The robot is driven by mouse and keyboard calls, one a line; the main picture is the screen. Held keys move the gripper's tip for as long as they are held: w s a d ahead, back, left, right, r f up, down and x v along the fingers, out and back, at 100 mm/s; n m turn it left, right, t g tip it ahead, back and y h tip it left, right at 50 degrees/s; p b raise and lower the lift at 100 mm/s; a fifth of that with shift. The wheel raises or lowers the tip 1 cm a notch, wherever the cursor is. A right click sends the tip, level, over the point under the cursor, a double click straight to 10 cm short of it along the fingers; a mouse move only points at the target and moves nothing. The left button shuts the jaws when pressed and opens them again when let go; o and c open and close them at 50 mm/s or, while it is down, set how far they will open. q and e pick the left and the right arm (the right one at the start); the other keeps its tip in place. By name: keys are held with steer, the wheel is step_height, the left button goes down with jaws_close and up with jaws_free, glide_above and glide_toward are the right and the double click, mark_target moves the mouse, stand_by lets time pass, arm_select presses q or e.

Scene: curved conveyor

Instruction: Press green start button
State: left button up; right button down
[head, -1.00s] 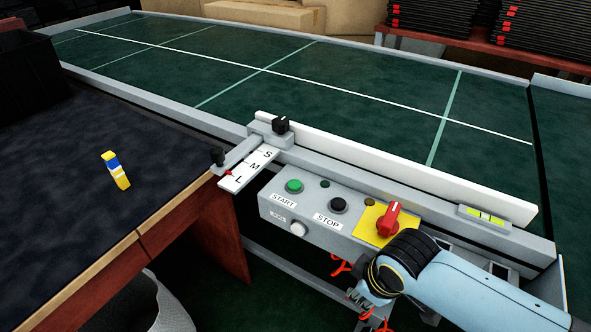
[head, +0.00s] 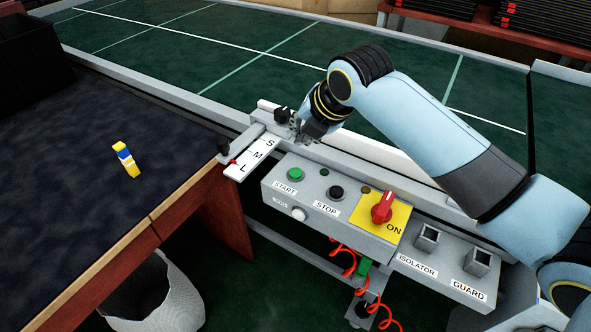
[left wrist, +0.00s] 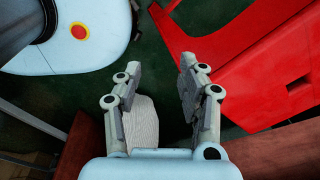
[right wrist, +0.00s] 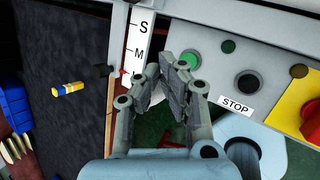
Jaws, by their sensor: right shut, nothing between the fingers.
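The green start button (head: 295,174) sits at the left end of the grey control box (head: 325,223), above the START label. In the right wrist view the green button (right wrist: 190,58) shows just past the fingertips. My right gripper (head: 303,135) is shut and empty, raised above the conveyor's near rail, up and slightly right of the button in the head view. In the right wrist view its fingertips (right wrist: 175,60) point toward the button; contact cannot be seen. My left gripper (left wrist: 161,65) is open and empty in the left wrist view, away from the box.
The black stop button (head: 336,192) and red rotary switch (head: 383,208) on a yellow plate are to the right. The S-M-L scale (head: 252,158) lies left of the box. A yellow-blue object (head: 126,160) rests on the dark table (head: 70,190).

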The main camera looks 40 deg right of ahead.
steer(key=shift+w+d+r+n, duration=0.1)
steer(key=shift+w+d+n, duration=0.05)
steer(key=shift+w+n, duration=0.3)
steer(key=shift+w+d+r+n, duration=0.1)
steer(key=shift+w+n, duration=0.35)
steer(key=shift+f, duration=0.1)
steer(key=b, duration=0.7)
glide_above(298, 170)
step_height(298, 170, down, 8)
steer(key=shift+r, duration=0.25)
steer(key=shift+f+b, duration=0.35)
steer(key=shift+f, duration=0.25)
steer(key=shift+f, duration=0.1)
steer(key=shift+f, duration=0.3)
